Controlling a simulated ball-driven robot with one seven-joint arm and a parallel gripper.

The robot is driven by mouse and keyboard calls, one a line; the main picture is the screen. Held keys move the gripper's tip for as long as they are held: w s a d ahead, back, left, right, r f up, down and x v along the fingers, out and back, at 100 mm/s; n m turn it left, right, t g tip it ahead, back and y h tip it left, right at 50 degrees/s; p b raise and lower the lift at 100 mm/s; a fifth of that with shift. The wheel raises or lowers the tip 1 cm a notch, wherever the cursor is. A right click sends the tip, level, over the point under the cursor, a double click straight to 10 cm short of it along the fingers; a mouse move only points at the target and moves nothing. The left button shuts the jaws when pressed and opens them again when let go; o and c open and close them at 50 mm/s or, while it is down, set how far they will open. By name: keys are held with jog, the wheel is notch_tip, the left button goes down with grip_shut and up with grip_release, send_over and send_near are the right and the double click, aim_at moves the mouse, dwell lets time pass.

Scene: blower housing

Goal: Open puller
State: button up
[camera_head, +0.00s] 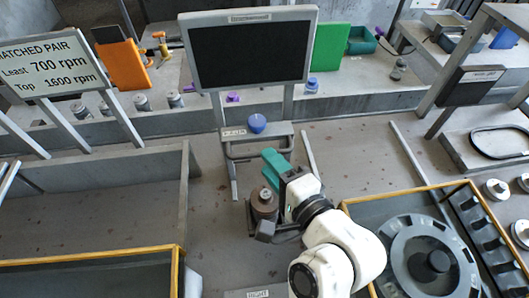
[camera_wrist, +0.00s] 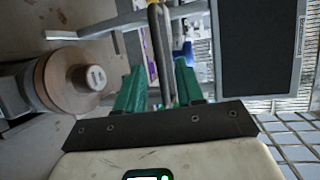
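A grey unit with a small label, likely the puller (camera_head: 284,130), stands below the monitor, with a blue knob (camera_head: 257,123) on top. A thin grey bar handle (camera_head: 240,156) runs along its front. My gripper (camera_head: 271,166) has green fingers and is just in front of the right part of this bar. In the wrist view, my gripper's fingers (camera_wrist: 158,88) are apart, with the grey bar (camera_wrist: 154,30) running between them. Whether they touch it I cannot tell. The blue knob also shows in the wrist view (camera_wrist: 186,53), beyond the right finger.
A brown-topped cylinder (camera_head: 264,201) stands close to the left of my gripper; it is large in the wrist view (camera_wrist: 78,80). A monitor (camera_head: 250,55) rises behind. A yellow-edged bin with a round housing (camera_head: 425,255) is at right.

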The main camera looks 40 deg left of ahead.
jog(key=shift+x, duration=1.5)
grip_shut()
